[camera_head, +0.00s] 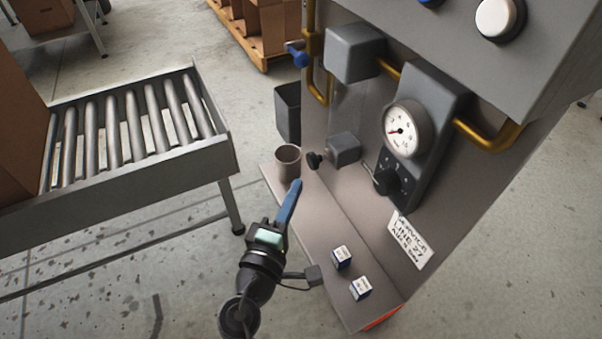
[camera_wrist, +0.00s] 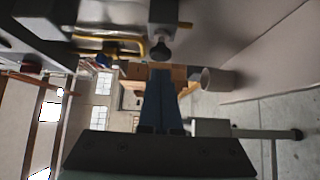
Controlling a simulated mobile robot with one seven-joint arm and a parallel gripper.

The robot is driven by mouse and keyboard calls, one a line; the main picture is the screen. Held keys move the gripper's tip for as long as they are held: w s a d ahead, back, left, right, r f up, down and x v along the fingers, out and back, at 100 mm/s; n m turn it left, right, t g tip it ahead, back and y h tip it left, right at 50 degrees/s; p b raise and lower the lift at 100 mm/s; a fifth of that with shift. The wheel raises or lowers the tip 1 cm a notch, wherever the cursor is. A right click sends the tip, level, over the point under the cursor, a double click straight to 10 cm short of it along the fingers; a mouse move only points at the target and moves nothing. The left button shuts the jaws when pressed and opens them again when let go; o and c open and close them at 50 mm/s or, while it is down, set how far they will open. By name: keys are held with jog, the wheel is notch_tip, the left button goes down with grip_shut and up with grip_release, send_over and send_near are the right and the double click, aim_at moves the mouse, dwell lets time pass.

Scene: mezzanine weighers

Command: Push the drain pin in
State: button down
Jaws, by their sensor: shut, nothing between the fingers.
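The drain pin appears to be the black knob (camera_head: 314,160) sticking out to the left from a small grey block (camera_head: 343,148) low on the panel. In the wrist view the knob (camera_wrist: 160,50) shows just above my fingertips in the picture, under the grey block (camera_wrist: 164,14). My gripper (camera_head: 297,183) has its blue fingers shut with nothing between them. Its tips are just below and left of the knob in the head view, seemingly apart from it. In the wrist view my gripper (camera_wrist: 160,72) points forward. How far in the pin sits cannot be told.
A grey-brown cup (camera_head: 287,155) stands on the ledge (camera_head: 320,225) close to my fingertips. Two small boxes (camera_head: 342,256) (camera_head: 360,288) are on the ledge. A gauge (camera_head: 404,129) and dial knob (camera_head: 386,180) are on the panel at right. A roller conveyor (camera_head: 180,160) is at left.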

jog(key=v, duration=0.7)
jog(key=shift+s+a, duration=0.25)
jog(key=shift+s, duration=0.05)
jog(key=w+d+r+m+t, duration=0.15)
jog(key=r+m, duration=0.25)
jog(key=r, duration=0.5)
jog(key=w+r+m+t+y, duration=0.1)
jog(key=w+r+m, duration=0.2)
jog(key=r, duration=0.5)
jog(key=w+d+r+m+t, duration=0.15)
jog(key=r+m, duration=0.25)
jog(key=r, duration=0.5)
jog(key=s+r+m+t+y+p, duration=0.15)
jog(key=s+r+t+y, duration=0.35)
jog(key=r, duration=0.9)
jog(key=s+r+m+t+y+p, duration=0.15)
jog(key=s+r, duration=0.55)
jog(key=r, duration=0.7)
notch_tip(320, 180, up, 30)
jog(key=a+p, duration=0.1)
jog(key=p, duration=2.9)
jog(key=shift+w+p, duration=0.35)
jog(key=shift+w, duration=0.05)
